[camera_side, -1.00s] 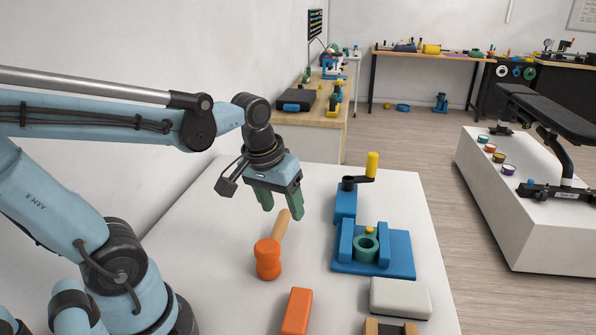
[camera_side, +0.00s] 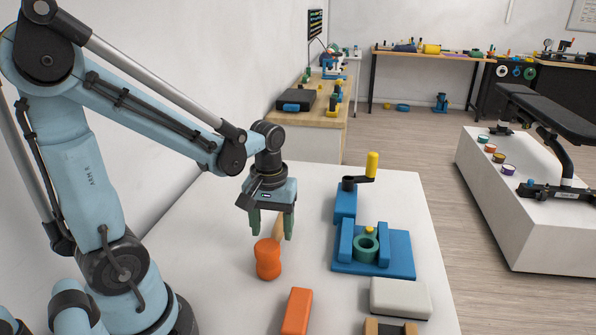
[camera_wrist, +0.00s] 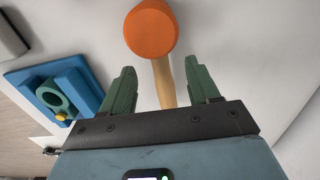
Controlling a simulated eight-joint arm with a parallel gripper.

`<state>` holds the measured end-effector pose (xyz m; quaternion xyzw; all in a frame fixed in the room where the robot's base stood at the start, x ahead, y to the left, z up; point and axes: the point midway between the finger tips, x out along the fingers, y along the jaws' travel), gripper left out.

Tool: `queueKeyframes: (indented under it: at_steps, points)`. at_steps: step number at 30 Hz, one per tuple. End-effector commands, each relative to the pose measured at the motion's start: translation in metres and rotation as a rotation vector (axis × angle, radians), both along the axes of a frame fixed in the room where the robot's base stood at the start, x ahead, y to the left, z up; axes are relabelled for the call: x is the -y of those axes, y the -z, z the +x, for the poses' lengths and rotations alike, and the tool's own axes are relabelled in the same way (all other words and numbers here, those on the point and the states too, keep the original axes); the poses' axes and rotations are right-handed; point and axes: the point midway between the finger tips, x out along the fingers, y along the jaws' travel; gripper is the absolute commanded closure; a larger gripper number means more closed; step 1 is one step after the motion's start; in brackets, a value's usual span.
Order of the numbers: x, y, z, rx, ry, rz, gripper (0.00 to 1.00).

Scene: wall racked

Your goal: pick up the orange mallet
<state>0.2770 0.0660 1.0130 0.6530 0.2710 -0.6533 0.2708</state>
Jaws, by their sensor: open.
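The orange mallet (camera_side: 268,260) lies on the white table, with its orange head toward the front and its light wooden handle pointing back. My gripper (camera_side: 272,234) is over the handle, pointing down, with its two green fingers apart. In the wrist view, the mallet's head (camera_wrist: 151,30) is beyond the fingertips, and the handle runs back between the open fingers of my gripper (camera_wrist: 160,80). The gripper hides part of the handle in both views. I cannot tell whether the fingers reach down to handle height.
A blue vise-like fixture (camera_side: 400,256) with a green ring stands right of the mallet. An orange block (camera_side: 297,312) and a pale grey block (camera_side: 400,298) lie nearer the front. A blue crank piece with a yellow handle (camera_side: 372,165) stands behind. The table left of the mallet looks clear.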

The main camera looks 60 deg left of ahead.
Motion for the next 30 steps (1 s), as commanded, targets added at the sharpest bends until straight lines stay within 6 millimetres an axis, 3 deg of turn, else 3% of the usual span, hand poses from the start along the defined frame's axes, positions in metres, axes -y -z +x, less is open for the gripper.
queueKeyframes:
  at_steps: [8, 21, 30]
  points:
    - [0.000, 0.012, 0.000, 0.000, 0.001, 0.000, 0.39]
    - [0.001, 0.053, 0.000, 0.001, 0.001, 0.001, 0.39]
    - [0.001, 0.056, 0.000, 0.000, 0.000, 0.000, 0.39]
